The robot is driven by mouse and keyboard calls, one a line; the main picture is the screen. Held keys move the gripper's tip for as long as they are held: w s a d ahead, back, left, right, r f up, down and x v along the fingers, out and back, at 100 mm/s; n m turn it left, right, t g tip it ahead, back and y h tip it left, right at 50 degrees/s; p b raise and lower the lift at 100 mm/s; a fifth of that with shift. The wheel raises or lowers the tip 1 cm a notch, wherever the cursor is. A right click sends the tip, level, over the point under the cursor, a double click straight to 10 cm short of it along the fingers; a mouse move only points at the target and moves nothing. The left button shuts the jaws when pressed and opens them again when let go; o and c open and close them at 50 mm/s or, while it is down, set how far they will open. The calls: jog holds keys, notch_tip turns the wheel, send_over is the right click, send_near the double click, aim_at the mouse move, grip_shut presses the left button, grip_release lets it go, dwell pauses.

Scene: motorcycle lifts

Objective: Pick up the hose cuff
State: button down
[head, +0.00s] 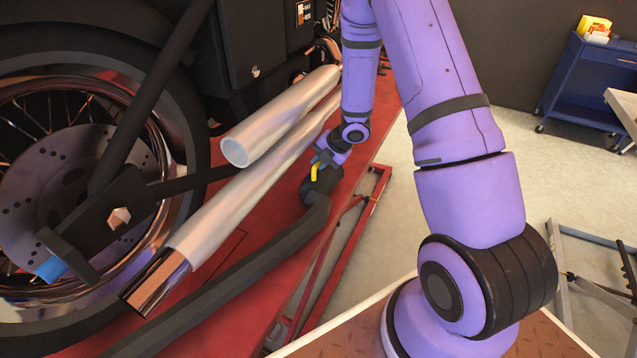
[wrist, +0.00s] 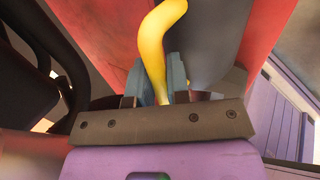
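The hose cuff (head: 320,187) is a dark, bulky end piece on a thick grey hose (head: 250,262), with a curved yellow lever on it. It lies over the red lift platform beside the exhaust pipes. In the wrist view the yellow lever (wrist: 158,38) rises between my blue-grey fingers, and the dark grey cuff body (wrist: 195,40) is behind it. My gripper (wrist: 157,82), also in the head view (head: 325,160), appears shut on the lever, with both fingers close against its sides. The lever's lower end is hidden by the gripper.
Chrome exhaust pipes (head: 225,207) and the motorcycle's rear wheel (head: 60,180) stand left of the cuff. The red lift platform (head: 235,245) lies below, with red lift bars (head: 345,245) at its right. A blue cart (head: 582,85) stands back right. Pale floor is open between.

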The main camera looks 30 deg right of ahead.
jog(key=shift+r, duration=0.1)
dwell(0.4)
jog(key=s+d, duration=0.9)
jog(key=s, duration=0.4)
jog(key=s+d, duration=0.8)
jog(key=s, duration=0.5)
jog(key=shift+s+d+r, duration=0.25)
jog(key=shift+s+d, duration=0.05)
jog(key=shift+d, duration=0.05)
jog(key=shift+a, duration=0.1)
